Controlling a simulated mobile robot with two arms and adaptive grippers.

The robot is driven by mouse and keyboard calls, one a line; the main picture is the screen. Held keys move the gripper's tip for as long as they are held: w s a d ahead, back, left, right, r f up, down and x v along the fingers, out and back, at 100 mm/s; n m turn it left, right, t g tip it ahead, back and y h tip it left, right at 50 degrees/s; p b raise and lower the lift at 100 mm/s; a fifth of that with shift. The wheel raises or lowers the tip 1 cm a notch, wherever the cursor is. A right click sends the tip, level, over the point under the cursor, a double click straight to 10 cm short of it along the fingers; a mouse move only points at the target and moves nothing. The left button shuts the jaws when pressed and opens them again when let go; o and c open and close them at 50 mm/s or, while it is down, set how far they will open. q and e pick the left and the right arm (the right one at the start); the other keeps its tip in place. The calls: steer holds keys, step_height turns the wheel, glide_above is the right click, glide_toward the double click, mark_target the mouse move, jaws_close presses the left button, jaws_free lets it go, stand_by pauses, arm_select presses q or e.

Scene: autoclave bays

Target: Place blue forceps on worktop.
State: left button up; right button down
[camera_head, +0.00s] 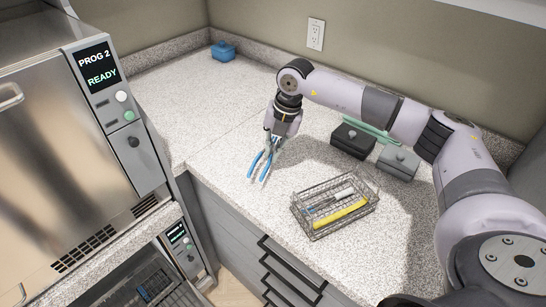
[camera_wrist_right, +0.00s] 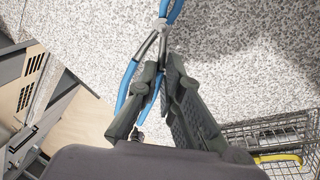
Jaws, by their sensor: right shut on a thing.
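The blue forceps (camera_head: 260,166) hang from my right gripper (camera_head: 273,137), their blue handles angled down and forward over the speckled worktop (camera_head: 225,150). The right gripper is shut on them near the metal part. In the right wrist view the forceps (camera_wrist_right: 128,84) show between and past the fingertips of the right gripper (camera_wrist_right: 164,78), with the worktop (camera_wrist_right: 225,50) behind. I cannot tell whether the handle ends touch the worktop. My left gripper is not in view.
A wire basket (camera_head: 326,231) holding a yellow item (camera_head: 340,214) and other tools stands right of the forceps. A dark box (camera_head: 352,141) and a grey box (camera_head: 398,163) stand behind it. A blue box (camera_head: 223,51) sits far back. The autoclave (camera_head: 60,130) is left.

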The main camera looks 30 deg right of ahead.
mark_target(273, 168)
steer(key=x, duration=0.3)
steer(key=shift+s+d+f+p, duration=0.2)
steer(key=shift+d+f+p, duration=0.1)
steer(key=shift+f, duration=0.1)
steer(key=c, duration=1.8)
jaws_free()
steer(key=shift+f, duration=0.1)
steer(key=shift+o, duration=0.2)
steer(key=b+v, duration=0.3)
steer(key=v, duration=0.9)
